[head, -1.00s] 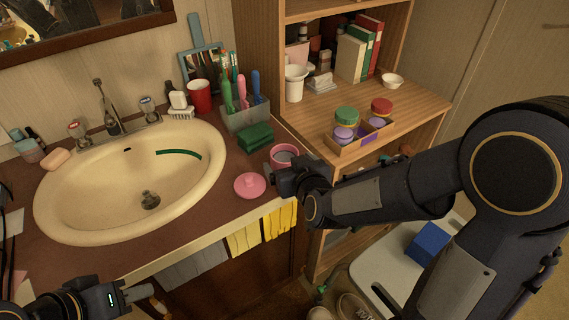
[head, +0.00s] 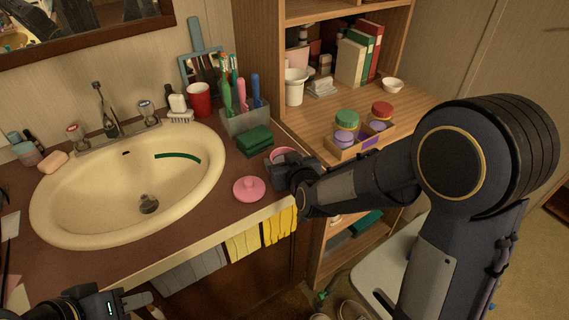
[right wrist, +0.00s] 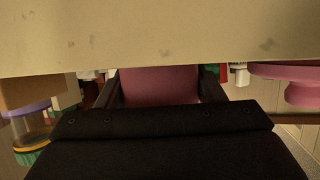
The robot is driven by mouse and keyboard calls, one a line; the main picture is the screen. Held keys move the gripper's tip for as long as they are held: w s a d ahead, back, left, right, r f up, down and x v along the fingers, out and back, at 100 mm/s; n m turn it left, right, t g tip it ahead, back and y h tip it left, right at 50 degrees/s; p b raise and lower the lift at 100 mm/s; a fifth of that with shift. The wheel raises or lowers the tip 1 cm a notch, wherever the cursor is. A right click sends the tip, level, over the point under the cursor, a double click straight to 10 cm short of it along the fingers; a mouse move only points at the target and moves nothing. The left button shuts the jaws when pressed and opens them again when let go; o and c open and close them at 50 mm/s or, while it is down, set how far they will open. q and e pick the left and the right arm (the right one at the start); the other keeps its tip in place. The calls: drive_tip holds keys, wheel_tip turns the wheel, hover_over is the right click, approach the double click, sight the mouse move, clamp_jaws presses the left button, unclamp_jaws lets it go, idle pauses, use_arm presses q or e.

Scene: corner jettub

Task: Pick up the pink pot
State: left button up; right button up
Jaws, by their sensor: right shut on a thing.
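The pink pot (head: 283,153) stands at the right end of the brown counter, mostly hidden behind my right gripper (head: 282,168). In the right wrist view, which is upside down, the pot (right wrist: 160,86) fills the space between the two fingers. My right gripper is shut on it. I cannot tell whether the pot is clear of the counter. A pink lid with a knob (head: 249,188) lies on the counter just left of the gripper. My left gripper (head: 140,299) is at the lower left, apart from the pot; its opening is unclear.
A green sponge (head: 254,141) and a grey holder with brushes (head: 245,118) stand behind the pot. The sink (head: 100,200) is to the left. A wooden shelf with a tray of jars (head: 358,148) is to the right. Yellow cloth (head: 279,227) hangs below the counter edge.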

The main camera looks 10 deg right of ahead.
drive_tip(key=shift+r, duration=0.15)
drive_tip(key=shift+r+p, duration=0.4)
drive_tip(key=shift+r, duration=0.35)
drive_tip(key=shift+s+d+r+p, duration=0.9)
drive_tip(key=shift+s+r+p, duration=0.6)
drive_tip(key=shift+s+r, duration=0.5)
drive_tip(key=shift+s+d+r+p, duration=0.85)
drive_tip(key=shift+s+r+p, duration=0.75)
drive_tip(key=shift+s, duration=0.65)
drive_tip(key=shift+s+d+r+p, duration=0.9)
drive_tip(key=shift+s+r+p, duration=0.5)
drive_tip(key=shift+s+r, duration=0.65)
drive_tip(key=shift+s+f, duration=0.1)
